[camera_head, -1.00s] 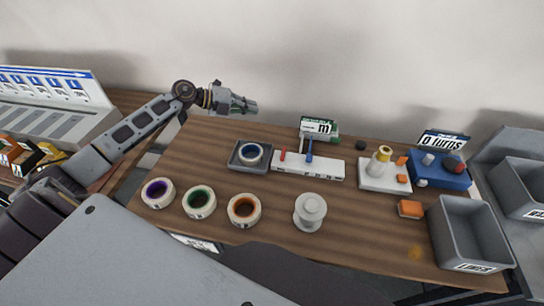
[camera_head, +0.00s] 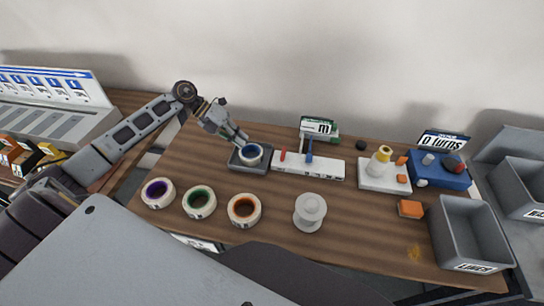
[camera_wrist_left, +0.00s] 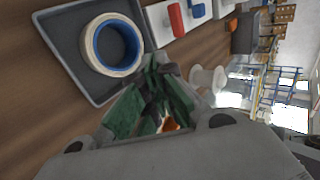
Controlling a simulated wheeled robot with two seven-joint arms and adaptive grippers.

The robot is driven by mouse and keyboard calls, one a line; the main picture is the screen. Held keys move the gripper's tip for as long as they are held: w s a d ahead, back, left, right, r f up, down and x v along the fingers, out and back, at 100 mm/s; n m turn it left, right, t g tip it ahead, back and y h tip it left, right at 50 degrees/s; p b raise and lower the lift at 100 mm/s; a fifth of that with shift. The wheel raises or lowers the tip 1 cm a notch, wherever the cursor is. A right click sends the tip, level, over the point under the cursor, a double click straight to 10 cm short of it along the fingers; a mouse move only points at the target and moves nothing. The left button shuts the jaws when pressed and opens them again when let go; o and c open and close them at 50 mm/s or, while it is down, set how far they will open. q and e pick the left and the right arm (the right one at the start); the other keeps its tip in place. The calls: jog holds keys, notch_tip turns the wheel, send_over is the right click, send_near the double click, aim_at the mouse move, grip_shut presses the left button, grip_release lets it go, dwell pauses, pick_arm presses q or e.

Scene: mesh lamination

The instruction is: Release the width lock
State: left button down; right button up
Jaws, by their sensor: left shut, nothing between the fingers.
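A white block-like fixture (camera_head: 325,171) stands at the back middle of the table, with a small red peg (camera_head: 283,155) at its left end and a blue upright lever (camera_head: 309,148). I cannot tell which part is the width lock. The red peg also shows in the left wrist view (camera_wrist_left: 176,20). My left gripper (camera_head: 243,139) is shut and empty, pointing down just above the back of a grey tray, left of the fixture and apart from the peg. Its green-padded fingers (camera_wrist_left: 155,92) show in the left wrist view. My right gripper is not seen.
The grey tray (camera_head: 236,165) holds a blue-cored roll (camera_head: 252,154). Purple (camera_head: 158,193), green (camera_head: 199,201) and orange (camera_head: 244,210) rolls and a white spool (camera_head: 310,211) stand in front. A white device (camera_head: 373,178), blue device (camera_head: 452,179) and grey bin (camera_head: 441,217) are at right.

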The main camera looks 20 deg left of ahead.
aim_at(283, 154)
pick_arm(q)
jog(key=shift+d, duration=0.1)
dwell(0.3)
jog(key=shift+p+x, duration=0.8)
jog(key=shift+x, duration=4.05)
jog(key=shift+w+d+f+p, duration=0.1)
jog(key=shift+w+d+p, duration=0.1)
jog(key=shift+d, duration=0.45)
jog(key=shift+w+d+r+p, duration=0.1)
jog(key=shift+d+p, duration=0.1)
jog(key=shift+d, duration=0.45)
jog(key=shift+w+d+f+p, duration=0.1)
jog(key=shift+w+d+p, duration=0.1)
jog(key=shift+d, duration=0.5)
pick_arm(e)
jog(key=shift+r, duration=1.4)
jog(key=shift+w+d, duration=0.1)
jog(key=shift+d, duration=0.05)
pick_arm(q)
jog(key=shift+s+d, duration=0.1)
jog(key=shift+d, duration=0.05)
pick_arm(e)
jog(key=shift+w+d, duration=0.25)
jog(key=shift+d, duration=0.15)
